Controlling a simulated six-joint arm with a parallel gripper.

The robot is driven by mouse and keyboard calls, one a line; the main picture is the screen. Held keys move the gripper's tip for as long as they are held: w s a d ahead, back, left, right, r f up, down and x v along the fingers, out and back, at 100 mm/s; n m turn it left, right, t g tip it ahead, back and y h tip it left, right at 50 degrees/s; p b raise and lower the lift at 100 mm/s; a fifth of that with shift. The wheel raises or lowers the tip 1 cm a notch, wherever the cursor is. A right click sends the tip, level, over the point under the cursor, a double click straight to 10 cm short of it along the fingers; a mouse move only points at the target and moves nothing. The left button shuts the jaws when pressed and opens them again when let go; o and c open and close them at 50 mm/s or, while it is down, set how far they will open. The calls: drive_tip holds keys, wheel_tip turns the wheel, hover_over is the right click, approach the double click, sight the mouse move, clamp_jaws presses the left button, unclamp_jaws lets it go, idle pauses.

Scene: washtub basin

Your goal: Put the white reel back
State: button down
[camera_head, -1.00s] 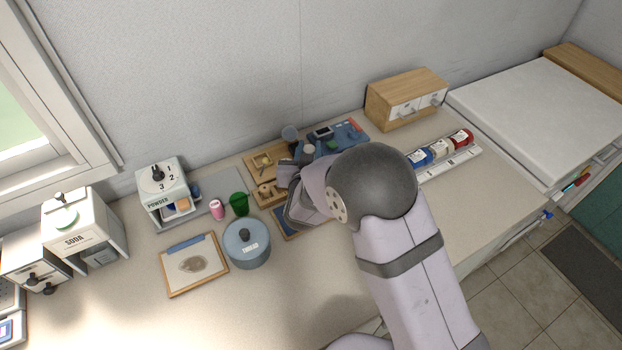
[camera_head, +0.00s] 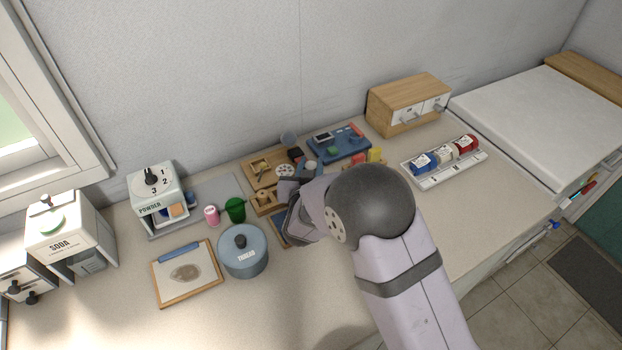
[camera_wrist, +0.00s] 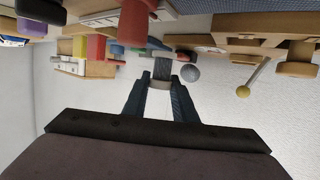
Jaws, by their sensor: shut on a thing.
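My gripper (camera_wrist: 161,80) is shut on a small pale spool-like piece, which I take to be the white reel (camera_wrist: 161,86). Its pale rim sits between the fingertips, with a dark grey wound part beyond it. In the head view my gripper (camera_head: 288,192) is over the wooden holders at the back of the counter, its fingertips largely hidden by my wrist. A white disc with holes (camera_head: 285,171) shows just past the fingers. It looks like the reel's face, but I cannot tell for sure. I cannot tell whether the reel touches a holder.
A wooden holder (camera_head: 264,201) lies left of the gripper and a blue device (camera_head: 338,143) behind right. A white rack (camera_head: 447,172) holds blue, cream and red rolls.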

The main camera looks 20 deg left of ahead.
drive_tip(key=shift+f+b, duration=1.45)
drive_tip(key=shift+f, duration=0.35)
drive_tip(key=shift+f, duration=0.1)
drive_tip(key=shift+f, duration=0.15)
drive_tip(key=c, duration=1.4)
unclamp_jaws()
drive_tip(key=shift+c, duration=0.2)
drive_tip(key=shift+r, duration=0.3)
drive_tip(key=p+v, duration=0.4)
drive_tip(key=v, duration=0.8)
